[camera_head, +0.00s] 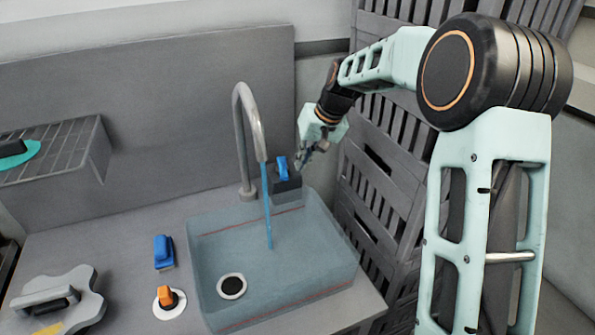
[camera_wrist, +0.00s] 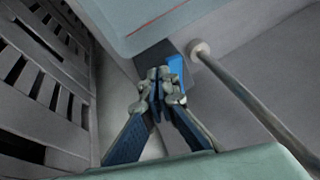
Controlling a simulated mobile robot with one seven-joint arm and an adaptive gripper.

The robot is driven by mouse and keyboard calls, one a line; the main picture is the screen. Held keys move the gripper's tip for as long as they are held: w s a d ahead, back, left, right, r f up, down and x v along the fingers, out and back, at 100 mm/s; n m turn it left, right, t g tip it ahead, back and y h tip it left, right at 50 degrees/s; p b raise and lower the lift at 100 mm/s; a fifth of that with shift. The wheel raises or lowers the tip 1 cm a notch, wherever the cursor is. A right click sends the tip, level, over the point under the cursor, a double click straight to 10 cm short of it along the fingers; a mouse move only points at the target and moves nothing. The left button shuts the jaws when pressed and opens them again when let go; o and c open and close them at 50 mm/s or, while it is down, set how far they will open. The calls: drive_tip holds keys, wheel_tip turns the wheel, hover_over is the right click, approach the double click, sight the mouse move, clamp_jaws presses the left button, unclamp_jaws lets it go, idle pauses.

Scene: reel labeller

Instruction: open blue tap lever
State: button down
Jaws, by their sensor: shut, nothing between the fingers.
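The blue tap lever (camera_head: 282,168) stands up from a dark block (camera_head: 287,188) behind the sink, right of the tap's base. My gripper (camera_head: 304,160) is just to the right of the lever, its fingers shut and empty. In the wrist view the shut fingertips (camera_wrist: 158,78) are over the dark block (camera_wrist: 150,52), with the blue lever (camera_wrist: 178,72) close beside them on the right. I cannot tell whether they touch. A grey curved tap (camera_head: 245,130) has a thin blue stream (camera_head: 267,210) running from its spout into the sink (camera_head: 215,265).
Dark slatted crates (camera_head: 385,185) stand close on the right. Left of the sink are a blue-handled item (camera_head: 163,252), an orange knob on a white disc (camera_head: 168,298) and a grey plate with a handle (camera_head: 80,285). A wire rack (camera_head: 65,150) is at the far left.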

sight(283, 168)
drive_tip(key=shift+w+d+r+y+b, duration=0.55)
drive_tip(key=shift+d+r+y, duration=0.7)
drive_tip(key=shift+d, duration=0.7)
drive_tip(key=p+x, duration=0.1)
drive_tip(key=x, duration=0.9)
drive_tip(key=shift+w+t, duration=0.3)
drive_tip(key=shift+t, duration=0.1)
